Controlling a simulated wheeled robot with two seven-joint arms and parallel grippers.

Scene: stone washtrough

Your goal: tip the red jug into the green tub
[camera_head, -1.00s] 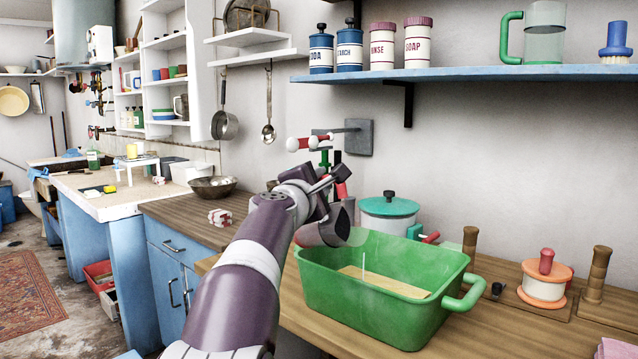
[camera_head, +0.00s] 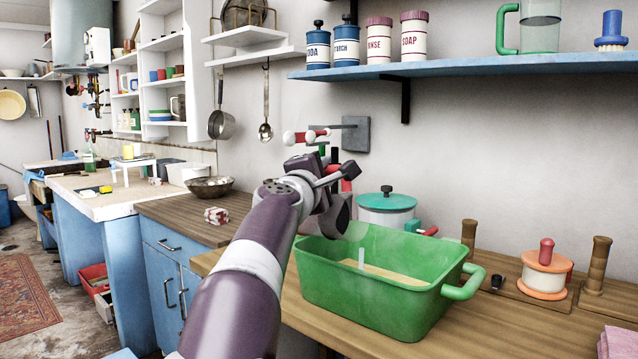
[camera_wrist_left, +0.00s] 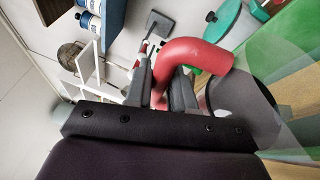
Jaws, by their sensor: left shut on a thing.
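My left gripper (camera_head: 330,190) is shut on the red handle of the jug. In the left wrist view the curved red handle of the red jug (camera_wrist_left: 200,54) passes between my two fingers, and a grey see-through body lies beside it. In the head view my arm and gripper hide much of the jug, which is tilted above the back left of the green tub. The green tub (camera_head: 400,308) stands on the wooden counter, with a tan surface inside. A short pale upright streak shows inside it, perhaps falling liquid. My right gripper is out of view.
A white pot with a teal lid (camera_head: 387,210) stands behind the tub. Wooden posts and an orange-and-white lidded pot (camera_head: 546,274) stand to the right. A blue shelf (camera_head: 470,70) with canisters is above. A wall fitting (camera_head: 355,134) is behind my gripper.

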